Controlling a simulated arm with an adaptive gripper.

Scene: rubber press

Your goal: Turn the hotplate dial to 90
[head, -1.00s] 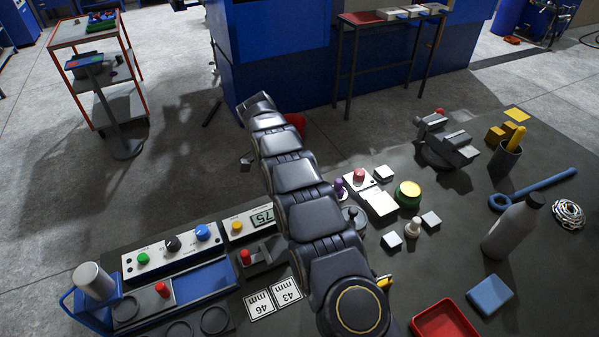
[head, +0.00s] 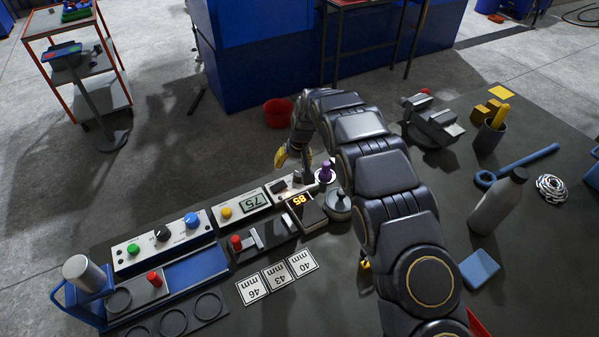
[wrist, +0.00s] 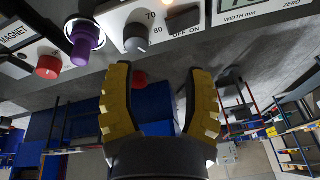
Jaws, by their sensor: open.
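The hotplate (head: 305,216) is a dark box with an orange display reading 85 in the head view. In the wrist view its white panel shows the grey dial (wrist: 137,38) beside the marks 70 and 80, with an OFF/ON switch (wrist: 183,19) to its right. My gripper (head: 288,160), with yellow fingers, is at the far side of the hotplate in the head view. In the wrist view my gripper (wrist: 161,70) is open and empty. The dial lies beyond the fingertips, a little left of the middle between them.
A purple knob (wrist: 87,40) and a red knob (wrist: 47,66) sit left of the dial in the wrist view. A gauge reading 75 (head: 253,202) stands left of the hotplate in the head view. A red bucket (head: 278,113) is on the floor behind.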

